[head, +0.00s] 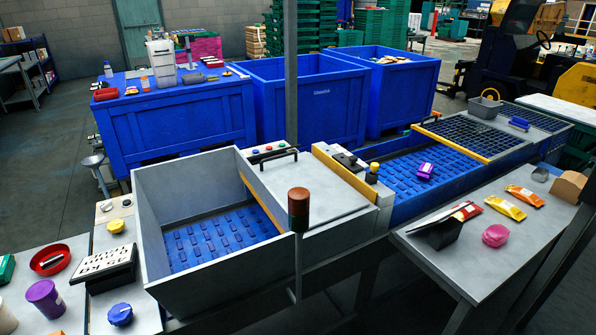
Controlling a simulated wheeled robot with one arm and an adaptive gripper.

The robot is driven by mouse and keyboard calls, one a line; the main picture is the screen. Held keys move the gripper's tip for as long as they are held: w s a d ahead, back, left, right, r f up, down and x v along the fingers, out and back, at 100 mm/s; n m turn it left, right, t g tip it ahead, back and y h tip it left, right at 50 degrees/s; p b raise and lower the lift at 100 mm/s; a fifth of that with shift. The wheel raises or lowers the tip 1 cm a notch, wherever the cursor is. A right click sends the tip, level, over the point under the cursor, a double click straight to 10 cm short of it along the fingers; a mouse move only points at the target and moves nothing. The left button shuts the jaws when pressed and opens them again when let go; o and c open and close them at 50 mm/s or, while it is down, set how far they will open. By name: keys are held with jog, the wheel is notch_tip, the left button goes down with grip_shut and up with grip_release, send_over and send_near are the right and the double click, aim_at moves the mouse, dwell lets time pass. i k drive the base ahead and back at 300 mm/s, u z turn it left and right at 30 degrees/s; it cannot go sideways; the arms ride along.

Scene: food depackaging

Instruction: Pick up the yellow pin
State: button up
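A small upright yellow-topped peg (374,167) stands at the right end of the grey machine housing, beside a dark fitting (346,160). It is the thing in view that looks most like a yellow pin, but it is too small to be sure. A round yellow knob-like object (117,226) sits on the left bench, near a black-and-white panel (104,267). My gripper is not in view.
A blue conveyor runs right, carrying a purple item (425,170). The right table (455,270) holds several packets. Blue bins (310,110) stand behind.

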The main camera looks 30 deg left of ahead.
aim_at(374, 166)
jog(key=u, duration=1.4)
jog(key=i, duration=1.5)
